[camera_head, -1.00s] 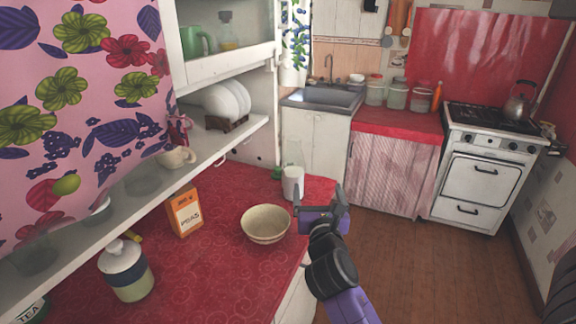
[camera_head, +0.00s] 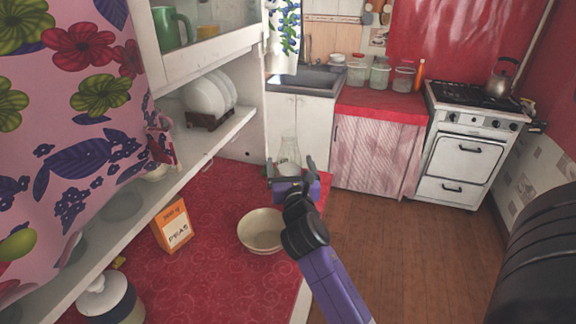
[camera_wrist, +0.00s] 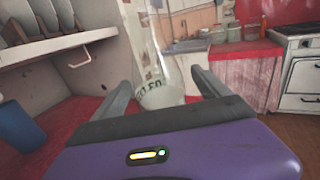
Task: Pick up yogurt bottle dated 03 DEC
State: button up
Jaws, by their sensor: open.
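A clear glass bottle (camera_head: 289,150) with a whitish lower part stands on the red counter (camera_head: 215,195), near its far end. In the wrist view the bottle (camera_wrist: 150,50) appears between my gripper's fingers, with dark lettering low on it. I cannot read a date. My gripper (camera_head: 290,168) is open, its fingers pointing toward the bottle; it also shows in the wrist view (camera_wrist: 161,84). In the head view it hides the bottle's lower part. I cannot tell whether the fingers touch the glass.
A cream bowl (camera_head: 262,231) sits close to my arm. An orange peas box (camera_head: 173,226) and a lidded jar (camera_head: 108,300) stand left, under a shelf (camera_head: 225,130) with plates (camera_head: 208,95). A blue object (camera_wrist: 18,127) shows in the wrist view.

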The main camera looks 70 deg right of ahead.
jog(key=x, duration=0.4)
jog(key=shift+w+d+f, duration=0.15)
jog(key=shift+w+f, duration=0.1)
grip_shut()
jog(key=shift+r, duration=0.1)
